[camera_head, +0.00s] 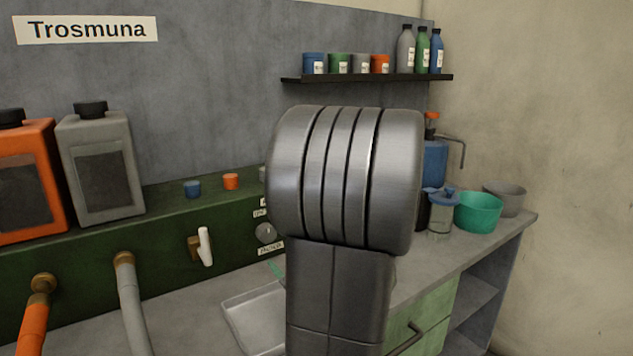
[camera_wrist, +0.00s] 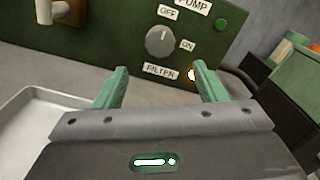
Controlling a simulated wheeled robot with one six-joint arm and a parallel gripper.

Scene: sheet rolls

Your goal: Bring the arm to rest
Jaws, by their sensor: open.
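My gripper (camera_wrist: 158,90) shows in the wrist view with its two green fingers spread apart and nothing between them. It faces the green panel (camera_wrist: 120,35), with the round grey knob (camera_wrist: 160,40) beyond the gap between the fingers. The knob sits between labels reading OFF, ON and FILTER, under a PUMP label. In the head view my arm (camera_head: 340,180) fills the middle and hides most of the gripper. The same knob (camera_head: 266,234) shows just left of the arm.
A metal tray (camera_head: 250,318) lies on the counter (camera_head: 190,318) left of my arm. A white-handled lever (camera_head: 205,246) and hoses are on the panel's left. Large canisters (camera_head: 100,165) stand above. A teal bowl (camera_head: 478,212) and a lidded jar (camera_head: 441,215) stand at the right.

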